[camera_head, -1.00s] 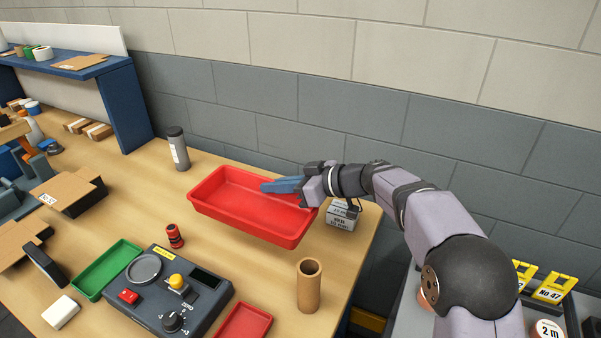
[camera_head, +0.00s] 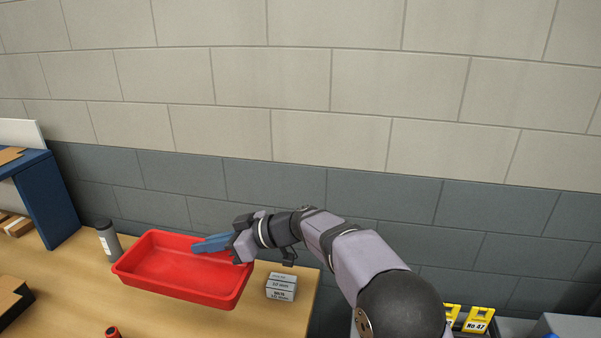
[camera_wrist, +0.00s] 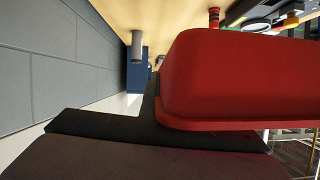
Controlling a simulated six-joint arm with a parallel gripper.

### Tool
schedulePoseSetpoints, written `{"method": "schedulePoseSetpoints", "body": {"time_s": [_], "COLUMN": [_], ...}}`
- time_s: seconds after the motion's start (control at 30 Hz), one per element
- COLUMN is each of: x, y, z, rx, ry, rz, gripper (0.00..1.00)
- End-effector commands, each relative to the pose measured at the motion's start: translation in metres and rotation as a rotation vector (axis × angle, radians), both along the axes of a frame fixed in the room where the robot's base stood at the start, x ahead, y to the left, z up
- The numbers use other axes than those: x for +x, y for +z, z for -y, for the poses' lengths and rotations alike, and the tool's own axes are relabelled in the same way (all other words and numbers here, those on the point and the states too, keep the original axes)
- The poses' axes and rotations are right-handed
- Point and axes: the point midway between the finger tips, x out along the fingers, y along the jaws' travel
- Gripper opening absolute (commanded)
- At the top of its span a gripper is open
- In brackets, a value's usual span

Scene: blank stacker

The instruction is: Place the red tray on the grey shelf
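The red tray (camera_head: 185,272) is an open, shallow rectangular tray, level and empty, over the back of the wooden table in the head view. My gripper (camera_head: 213,243) is at its back right side with blue fingers over the rim. In the wrist view the tray (camera_wrist: 235,75) fills the upper right, and my gripper (camera_wrist: 150,105) is closed on its rim. The tray seems to be held just above the table; the gap is hard to judge. I cannot make out a grey shelf for certain; a grey surface (camera_head: 512,325) shows at the lower right edge.
A grey bottle (camera_head: 108,242) stands just left of the tray. A blue shelf unit (camera_head: 50,200) is at the left. A block wall (camera_head: 300,130) runs close behind. Yellow number signs (camera_head: 478,319) stand at lower right.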

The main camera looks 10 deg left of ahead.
Motion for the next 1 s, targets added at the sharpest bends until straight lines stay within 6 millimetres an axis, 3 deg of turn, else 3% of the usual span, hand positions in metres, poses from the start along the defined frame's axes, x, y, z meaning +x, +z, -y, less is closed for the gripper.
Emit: {"method": "schedulePoseSetpoints", "body": {"time_s": [0.13, 0.27, 0.53, 1.0], "x": [-0.002, -0.006, -0.039, -0.050], "y": [-0.006, 0.002, 0.011, -0.008], "z": [-0.001, -0.001, 0.012, 0.019], "rx": [0.002, 0.004, 0.002, 0.001], "ry": [0.004, 0.007, 0.021, 0.014], "rz": [0.004, 0.007, 0.000, -0.003], "gripper": [0.00, 0.00, 0.00, 0.00]}}
